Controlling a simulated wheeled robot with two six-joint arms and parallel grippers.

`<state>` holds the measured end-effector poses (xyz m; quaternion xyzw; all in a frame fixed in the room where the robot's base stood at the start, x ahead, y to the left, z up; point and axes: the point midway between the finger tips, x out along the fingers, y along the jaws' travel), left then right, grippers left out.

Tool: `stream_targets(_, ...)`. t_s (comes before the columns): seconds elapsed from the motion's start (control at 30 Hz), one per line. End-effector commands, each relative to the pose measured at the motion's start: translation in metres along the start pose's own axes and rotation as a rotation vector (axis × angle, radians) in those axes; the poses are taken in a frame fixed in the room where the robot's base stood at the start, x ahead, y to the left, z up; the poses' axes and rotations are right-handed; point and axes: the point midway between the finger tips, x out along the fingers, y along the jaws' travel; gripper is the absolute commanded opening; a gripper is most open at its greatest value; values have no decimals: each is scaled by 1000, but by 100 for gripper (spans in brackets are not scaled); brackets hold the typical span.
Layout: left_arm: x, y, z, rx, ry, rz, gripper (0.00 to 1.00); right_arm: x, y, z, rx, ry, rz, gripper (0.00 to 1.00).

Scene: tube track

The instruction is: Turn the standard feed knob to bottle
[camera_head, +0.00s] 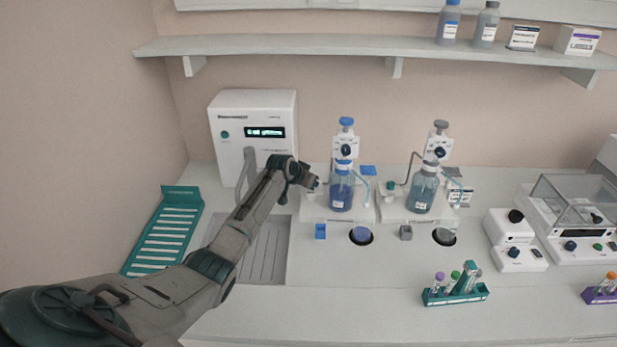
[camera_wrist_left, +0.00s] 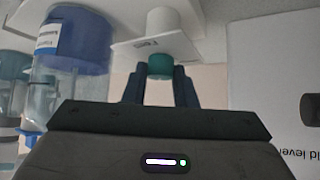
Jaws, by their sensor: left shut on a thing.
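My left gripper (camera_head: 314,184) reaches in from the left to the left side of the blue-liquid bottle (camera_head: 341,190). In the left wrist view my left gripper (camera_wrist_left: 160,85) is shut on a teal feed knob (camera_wrist_left: 161,66). The knob sits on a white post on a pale plate with small lettering, which looks like "Feed". In the head view the gripper mostly hides this knob. The blue-liquid bottle (camera_wrist_left: 75,42) also shows close by in the left wrist view. The knob's exact setting cannot be read. My right gripper is out of view.
A second dispenser bottle (camera_head: 423,190) with its own teal knob (camera_head: 390,186) stands to the right. A white instrument (camera_head: 254,115) stands behind my left arm. A tube rack (camera_head: 456,296) is near the front, and the counter left of it is clear.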

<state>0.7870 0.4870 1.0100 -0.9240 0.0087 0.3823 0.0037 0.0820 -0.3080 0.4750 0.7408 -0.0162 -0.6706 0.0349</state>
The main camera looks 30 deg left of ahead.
Motion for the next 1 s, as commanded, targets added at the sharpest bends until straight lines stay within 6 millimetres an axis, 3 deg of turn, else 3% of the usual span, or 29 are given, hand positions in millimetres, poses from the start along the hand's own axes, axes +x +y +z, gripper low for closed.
stream_targets(0.03,-3,2,-3,-25,-2,-23,2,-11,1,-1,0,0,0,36)
stream_targets(0.3,-2,5,-2,-169,-2,-168,2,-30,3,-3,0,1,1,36)
stream_targets(1.0,1,5,-1,-315,0,-315,2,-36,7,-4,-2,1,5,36)
